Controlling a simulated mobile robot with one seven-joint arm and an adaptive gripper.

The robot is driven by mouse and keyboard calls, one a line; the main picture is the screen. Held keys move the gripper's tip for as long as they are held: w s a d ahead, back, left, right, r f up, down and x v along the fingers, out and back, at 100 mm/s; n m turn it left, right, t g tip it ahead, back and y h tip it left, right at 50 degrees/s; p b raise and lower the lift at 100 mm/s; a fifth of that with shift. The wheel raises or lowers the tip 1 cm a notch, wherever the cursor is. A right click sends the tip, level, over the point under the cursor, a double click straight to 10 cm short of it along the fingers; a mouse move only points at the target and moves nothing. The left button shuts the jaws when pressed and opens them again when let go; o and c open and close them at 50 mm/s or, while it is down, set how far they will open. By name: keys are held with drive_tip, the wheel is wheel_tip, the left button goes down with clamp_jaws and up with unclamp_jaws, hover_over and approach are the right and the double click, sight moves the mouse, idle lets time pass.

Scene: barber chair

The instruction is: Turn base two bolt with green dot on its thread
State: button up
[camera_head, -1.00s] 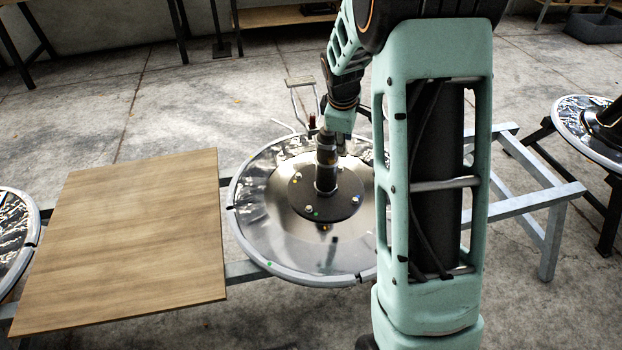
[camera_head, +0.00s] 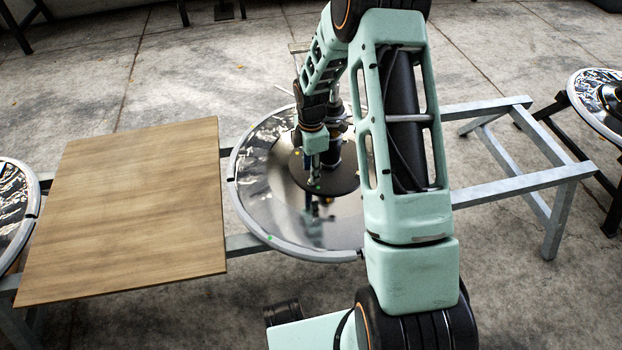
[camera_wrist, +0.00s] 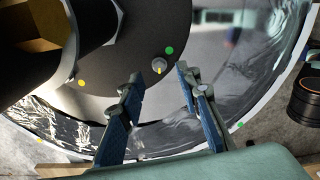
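The round chrome chair base (camera_head: 262,222) lies on a grey metal frame, with a dark round plate (camera_head: 345,184) and a black column at its centre. In the wrist view a small bolt (camera_wrist: 159,66) stands on the dark plate (camera_wrist: 150,25), with a green dot (camera_wrist: 169,50) beside it. My gripper (camera_wrist: 160,71) is open, its two blue fingers apart on either side of the bolt's near side. I cannot tell whether they touch it. In the head view my gripper (camera_head: 314,178) points down at the plate's front left edge, and the bolt is hidden there.
A black column (camera_wrist: 55,40) fills the upper left of the wrist view, with another bolt and a yellow dot (camera_wrist: 81,83) near it. A wooden board (camera_head: 120,205) lies left of the base. More chrome bases stand at both sides.

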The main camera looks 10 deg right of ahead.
drive_tip(key=shift+f+b, duration=0.45)
drive_tip(key=shift+f, duration=1.4)
clamp_jaws()
